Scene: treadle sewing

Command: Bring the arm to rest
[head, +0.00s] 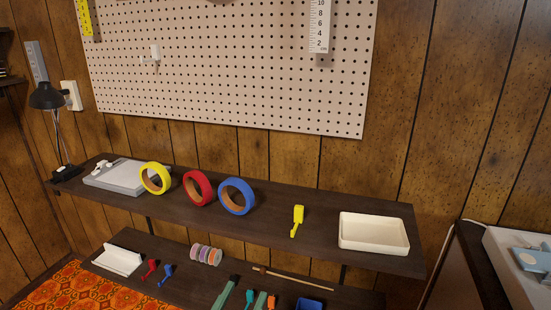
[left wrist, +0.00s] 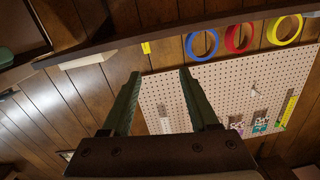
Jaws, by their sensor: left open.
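My left gripper (head: 249,286) shows only as two green fingers at the bottom edge of the head view, in front of the lower shelf. In the left wrist view my left gripper (left wrist: 160,74) is open, with a clear gap between its fingers and nothing held. That view is turned over, and the fingers point toward the wall and the pegboard (left wrist: 220,95). The rest of my left arm is out of the head view. My right gripper is in neither view.
The upper shelf (head: 260,224) holds yellow (head: 155,178), red (head: 197,188) and blue (head: 236,196) tape rolls, a small yellow tool (head: 297,220) and a white tray (head: 374,233). The lower shelf (head: 200,285) carries several small tools. A black lamp (head: 46,97) stands far left.

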